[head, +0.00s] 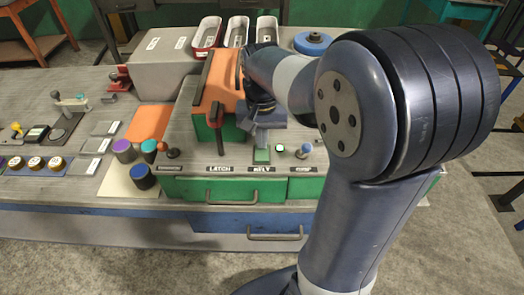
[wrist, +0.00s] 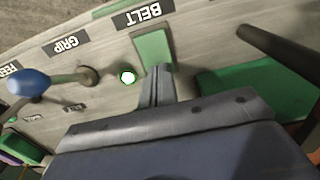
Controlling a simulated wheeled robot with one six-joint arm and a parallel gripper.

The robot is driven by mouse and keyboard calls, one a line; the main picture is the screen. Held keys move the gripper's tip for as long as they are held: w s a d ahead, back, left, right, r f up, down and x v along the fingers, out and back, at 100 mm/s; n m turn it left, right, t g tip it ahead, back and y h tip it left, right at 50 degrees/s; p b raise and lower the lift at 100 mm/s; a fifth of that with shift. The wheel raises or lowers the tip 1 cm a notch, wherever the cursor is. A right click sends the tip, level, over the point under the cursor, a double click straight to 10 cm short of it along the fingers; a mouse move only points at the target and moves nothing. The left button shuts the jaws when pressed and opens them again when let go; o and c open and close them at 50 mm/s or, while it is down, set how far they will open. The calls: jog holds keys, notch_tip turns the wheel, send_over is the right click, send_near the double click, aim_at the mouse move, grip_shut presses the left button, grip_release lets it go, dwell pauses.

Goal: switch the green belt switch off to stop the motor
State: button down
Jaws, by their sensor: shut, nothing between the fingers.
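The green belt switch (head: 262,156) is a small green plate on the grey panel, just behind the BELT label (head: 263,169). In the wrist view the green switch (wrist: 153,46) lies beside the BELT label (wrist: 145,14), and a small lamp (wrist: 128,77) near it glows green. The lamp (head: 280,148) also shows in the head view. My gripper (head: 262,143) points down just behind the switch. In the wrist view my gripper (wrist: 158,72) has its fingers together and empty, its tips at the switch's near edge. I cannot tell whether they touch it.
A dark rod (wrist: 275,48) rises on the other side. An orange and green block (head: 222,85) stands left of my gripper.

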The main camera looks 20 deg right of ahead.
notch_tip(320, 180, up, 7)
jog(key=p, duration=0.6)
dwell(0.3)
jog(key=shift+f, duration=0.25)
jog(key=shift+f+b, duration=2.95)
jog(key=shift+f, duration=0.35)
jog(key=shift+r, duration=0.2)
